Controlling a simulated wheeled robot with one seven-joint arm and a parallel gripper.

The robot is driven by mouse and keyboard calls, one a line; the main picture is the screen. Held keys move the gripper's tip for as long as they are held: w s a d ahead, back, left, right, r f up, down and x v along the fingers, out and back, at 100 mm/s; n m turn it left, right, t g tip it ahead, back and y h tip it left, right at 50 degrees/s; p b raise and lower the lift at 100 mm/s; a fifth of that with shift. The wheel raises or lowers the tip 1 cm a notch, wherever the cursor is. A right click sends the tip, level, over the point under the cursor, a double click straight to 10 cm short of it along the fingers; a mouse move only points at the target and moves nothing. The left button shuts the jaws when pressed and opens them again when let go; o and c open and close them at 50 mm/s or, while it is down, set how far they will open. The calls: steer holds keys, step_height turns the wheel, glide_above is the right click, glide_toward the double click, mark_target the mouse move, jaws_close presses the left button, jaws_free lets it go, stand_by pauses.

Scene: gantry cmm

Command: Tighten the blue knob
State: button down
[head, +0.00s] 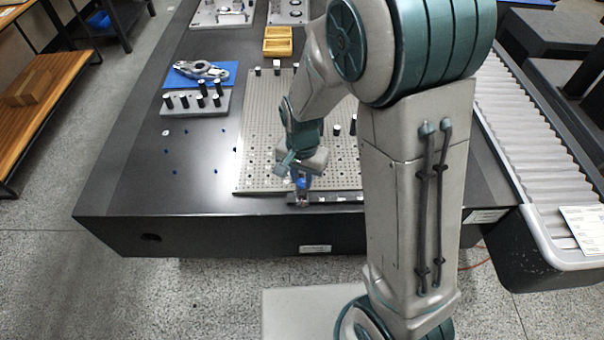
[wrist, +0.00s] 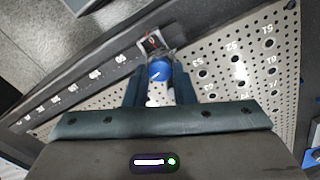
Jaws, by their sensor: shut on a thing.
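The blue knob (wrist: 159,71) has a white mark on top and sits between my gripper's fingers in the wrist view. In the head view the blue knob (head: 301,183) shows just below my gripper (head: 300,178), near the front edge of the perforated plate. My gripper (wrist: 160,88) is shut on the knob, with one dark finger on each side. A small bracket with a red and white part (wrist: 152,42) stands just beyond the knob. The knob's lower part is hidden.
The perforated grey plate (head: 262,150) carries several black posts. A dark numbered rail (wrist: 80,86) runs along its front edge. A grey block with posts (head: 185,104) and a blue mat (head: 180,80) with a metal part lie left.

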mark_target(302, 182)
steer(key=m+p, duration=0.1)
steer(key=m, duration=0.3)
steer(key=shift+m+p, duration=0.3)
stand_by(0.3)
steer(key=c, duration=1.2)
jaws_free()
step_height(302, 182, up, 14)
steer(key=p, duration=0.1)
steer(key=shift+f, duration=0.15)
